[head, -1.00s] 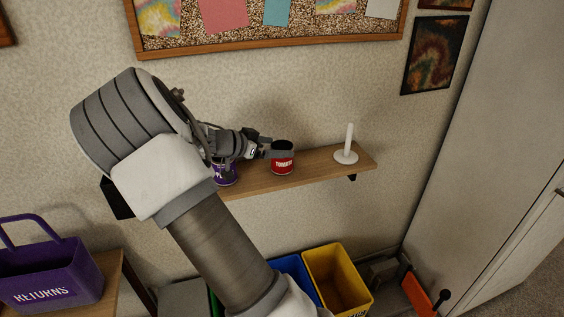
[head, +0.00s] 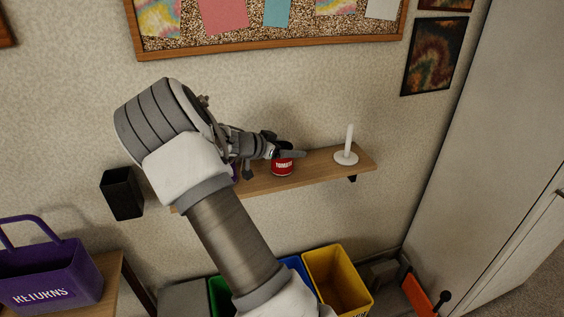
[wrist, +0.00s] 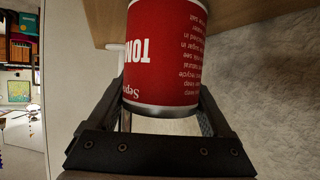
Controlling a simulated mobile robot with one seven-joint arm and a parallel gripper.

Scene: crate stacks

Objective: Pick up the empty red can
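The red can (head: 283,167), labelled TOMATO, stands upright on the wooden wall shelf (head: 322,165). It fills the upper middle of the wrist view (wrist: 163,60), where its label shows upside down. My gripper (head: 287,153) is at the upper part of the can, with its fingers on either side of it. In the wrist view the fingers look open around the can, close to its sides. The can's rim is mostly hidden by the gripper in the head view.
A white stand with an upright peg (head: 346,155) is right of the can. A purple can (head: 235,173) is mostly hidden behind my arm. Below are a yellow bin (head: 337,280), a blue bin and a green bin. A purple RETURNS basket (head: 45,270) stands lower left.

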